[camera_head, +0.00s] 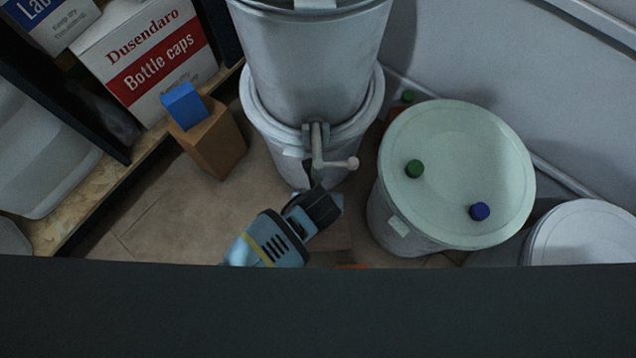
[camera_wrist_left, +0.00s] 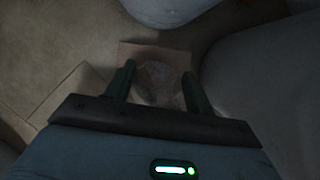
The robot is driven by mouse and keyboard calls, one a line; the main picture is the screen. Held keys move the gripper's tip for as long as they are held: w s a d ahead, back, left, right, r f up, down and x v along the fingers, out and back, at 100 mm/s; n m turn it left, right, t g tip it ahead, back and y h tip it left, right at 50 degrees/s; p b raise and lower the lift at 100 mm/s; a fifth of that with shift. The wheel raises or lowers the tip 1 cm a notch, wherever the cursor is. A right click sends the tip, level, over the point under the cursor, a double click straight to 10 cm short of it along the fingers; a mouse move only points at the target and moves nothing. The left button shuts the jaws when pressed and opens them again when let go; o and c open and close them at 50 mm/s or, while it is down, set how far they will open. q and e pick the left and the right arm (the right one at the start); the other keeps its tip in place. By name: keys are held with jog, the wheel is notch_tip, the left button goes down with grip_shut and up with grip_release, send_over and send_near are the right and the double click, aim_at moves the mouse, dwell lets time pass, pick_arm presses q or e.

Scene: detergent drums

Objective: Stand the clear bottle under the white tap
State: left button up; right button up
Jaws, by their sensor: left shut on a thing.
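The white tap (camera_head: 318,150) sticks out from the front of the upper grey drum, its handle pointing right. My left gripper (camera_head: 312,192) is just below the tap in the head view. In the left wrist view its two fingers (camera_wrist_left: 158,84) are shut on a clear bottle (camera_wrist_left: 158,78), which is faint and dark between them. In the head view the bottle is mostly hidden by the gripper, and I cannot tell how exactly it lines up with the tap. My right gripper is not in view.
A brown square surface (camera_wrist_left: 150,50) shows beneath the bottle. The upper drum (camera_head: 310,60) stands on another drum. To the right, a lidded drum (camera_head: 455,150) carries a green cap (camera_head: 414,169) and a blue cap (camera_head: 480,211).

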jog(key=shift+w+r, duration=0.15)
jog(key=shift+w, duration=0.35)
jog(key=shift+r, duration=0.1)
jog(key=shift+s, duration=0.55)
pick_arm(q)
jog(key=shift+f, duration=0.4)
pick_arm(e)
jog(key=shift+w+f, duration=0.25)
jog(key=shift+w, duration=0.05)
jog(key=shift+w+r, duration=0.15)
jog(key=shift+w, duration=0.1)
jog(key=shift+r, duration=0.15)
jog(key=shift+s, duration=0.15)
